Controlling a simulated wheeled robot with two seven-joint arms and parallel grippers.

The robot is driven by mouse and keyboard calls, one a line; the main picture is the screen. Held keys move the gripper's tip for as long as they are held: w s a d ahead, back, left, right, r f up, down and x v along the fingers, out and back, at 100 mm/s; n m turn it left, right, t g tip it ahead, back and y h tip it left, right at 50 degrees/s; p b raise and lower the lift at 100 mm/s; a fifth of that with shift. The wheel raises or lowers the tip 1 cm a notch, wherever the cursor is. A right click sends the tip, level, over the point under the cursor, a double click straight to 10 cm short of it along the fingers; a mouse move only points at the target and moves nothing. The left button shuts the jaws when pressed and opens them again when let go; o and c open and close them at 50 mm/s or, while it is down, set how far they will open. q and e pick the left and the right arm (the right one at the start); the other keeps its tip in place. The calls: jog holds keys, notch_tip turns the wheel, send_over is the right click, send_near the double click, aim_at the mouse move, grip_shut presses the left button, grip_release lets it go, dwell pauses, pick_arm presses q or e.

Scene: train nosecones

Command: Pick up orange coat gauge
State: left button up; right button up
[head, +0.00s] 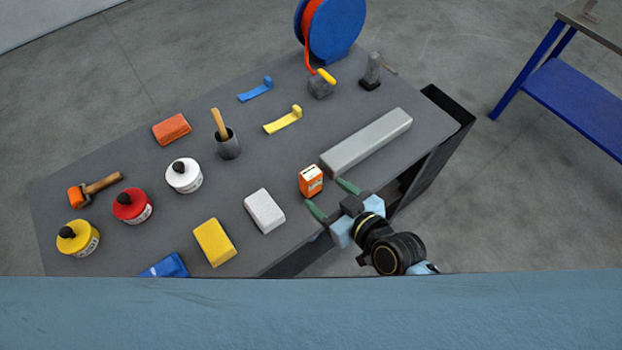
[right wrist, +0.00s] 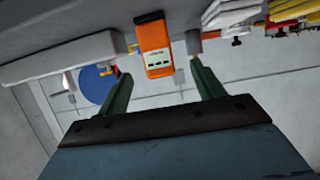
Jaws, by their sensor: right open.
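The orange coat gauge (head: 311,180) is a small orange box with a white label, standing on the grey workbench near its front edge. In the right wrist view the orange gauge (right wrist: 154,46) shows ahead, between and beyond the two green fingertips. My right gripper (head: 327,198) is open, with its green fingers on either side of the near side of the gauge. In the right wrist view the fingers of the gripper (right wrist: 158,82) are wide apart with nothing between them. I cannot tell whether a finger touches the gauge. My left gripper is not in view.
A long grey bar (head: 367,143) lies right of the gauge, and a white block (head: 264,211) lies to its left. A yellow sponge (head: 214,242), white pot (head: 184,175), red pot (head: 132,206) and blue reel (head: 337,30) stand elsewhere on the workbench (head: 285,160).

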aim_at(306, 177)
jog(key=x, duration=0.9)
jog(key=shift+w+f, duration=0.35)
jog(key=c, duration=1.2)
